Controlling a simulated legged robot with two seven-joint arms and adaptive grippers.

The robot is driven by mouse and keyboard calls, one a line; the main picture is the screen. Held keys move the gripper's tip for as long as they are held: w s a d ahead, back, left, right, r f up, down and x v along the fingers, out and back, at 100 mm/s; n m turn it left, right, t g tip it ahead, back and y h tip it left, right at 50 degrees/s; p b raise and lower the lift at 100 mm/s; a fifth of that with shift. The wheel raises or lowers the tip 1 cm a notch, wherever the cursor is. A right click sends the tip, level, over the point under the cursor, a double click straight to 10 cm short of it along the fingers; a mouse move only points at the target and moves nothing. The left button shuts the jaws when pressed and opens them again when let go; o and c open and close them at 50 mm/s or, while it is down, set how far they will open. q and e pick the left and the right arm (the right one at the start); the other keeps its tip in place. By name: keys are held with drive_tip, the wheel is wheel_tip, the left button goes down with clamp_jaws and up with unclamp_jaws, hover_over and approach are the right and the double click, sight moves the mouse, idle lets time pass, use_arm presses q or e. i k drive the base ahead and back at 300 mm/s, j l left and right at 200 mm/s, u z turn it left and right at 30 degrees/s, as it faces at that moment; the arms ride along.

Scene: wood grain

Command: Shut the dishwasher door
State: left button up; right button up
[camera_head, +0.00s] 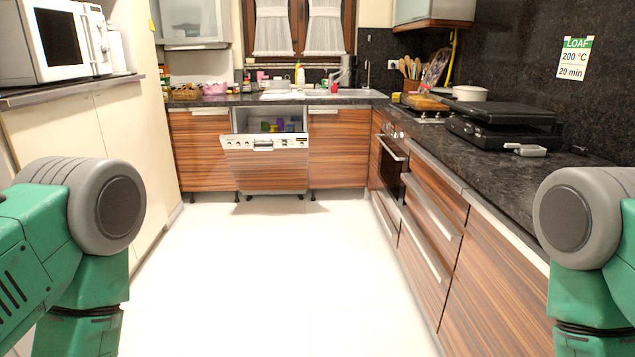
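The dishwasher (264,170) stands in the far row of cabinets, below the counter and left of the sink. Its door has a wood-grain front and a pale control strip (264,142) with a handle along the top edge. The door is tilted partly open, leaning out toward me. Coloured items (278,125) show in the gap above it. My green and grey arms come in at the left and right edges. Both grippers are out of view, and the dishwasher is far from my arms.
White floor lies clear between me and the dishwasher. A counter (490,150) with drawers and an oven (391,165) runs along the right, with a black grill (505,125) on it. A tall cream cabinet (130,140) with a microwave (60,40) stands at the left.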

sight(263, 164)
drive_tip(key=i+l, duration=0.1)
drive_tip(key=i, duration=3.95)
drive_tip(key=i+u, duration=0.2)
drive_tip(key=i, duration=0.35)
drive_tip(key=i+l+u, duration=0.15)
drive_tip(key=i, duration=0.4)
